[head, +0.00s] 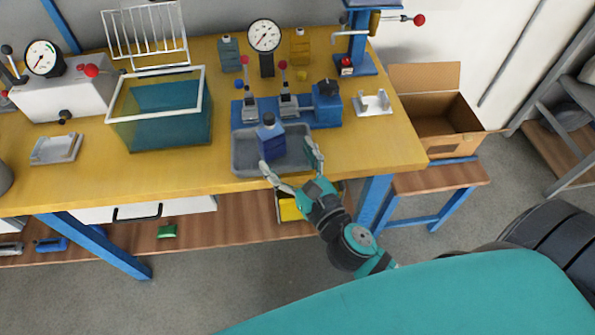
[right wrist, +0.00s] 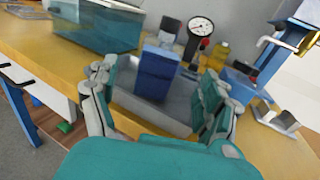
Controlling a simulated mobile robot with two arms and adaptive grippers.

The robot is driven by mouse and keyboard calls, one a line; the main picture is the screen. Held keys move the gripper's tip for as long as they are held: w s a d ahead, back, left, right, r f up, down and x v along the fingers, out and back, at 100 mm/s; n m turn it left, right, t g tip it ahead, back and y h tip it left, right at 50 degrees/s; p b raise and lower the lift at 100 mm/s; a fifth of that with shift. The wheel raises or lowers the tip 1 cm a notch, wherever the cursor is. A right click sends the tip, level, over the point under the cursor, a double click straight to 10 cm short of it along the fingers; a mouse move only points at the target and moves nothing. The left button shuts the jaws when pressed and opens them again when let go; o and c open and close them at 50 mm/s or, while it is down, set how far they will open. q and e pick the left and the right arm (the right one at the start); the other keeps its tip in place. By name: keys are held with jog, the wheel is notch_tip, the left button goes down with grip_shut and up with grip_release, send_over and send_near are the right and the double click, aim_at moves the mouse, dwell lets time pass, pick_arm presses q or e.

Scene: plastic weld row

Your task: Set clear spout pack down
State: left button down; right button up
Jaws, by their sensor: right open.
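A blue pack with a dark cap (head: 271,140), which looks like the spout pack, stands upright in a grey tray (head: 241,160) on the yellow bench. It also shows in the right wrist view (right wrist: 155,74). My right gripper (head: 290,159) is open at the tray's front edge, with its fingers spread and the pack just beyond, between their lines. In the right wrist view the open fingers (right wrist: 156,92) frame the pack with gaps on both sides. I see no contact with it. My left gripper is not in view.
A blue fixture with red-knobbed levers (head: 288,104) stands right behind the tray. A teal water tank (head: 160,120) is to the left. A small metal bracket (head: 373,103) and an open cardboard box (head: 433,113) are to the right. The bench's front right is clear.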

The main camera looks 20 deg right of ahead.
jog(key=shift+s+d+b, duration=0.15)
jog(key=shift+s+b, duration=0.1)
jog(key=shift+s, duration=0.75)
jog(key=shift+s+d+b, duration=0.1)
jog(key=shift+s+b, duration=0.1)
jog(key=shift+s, duration=0.75)
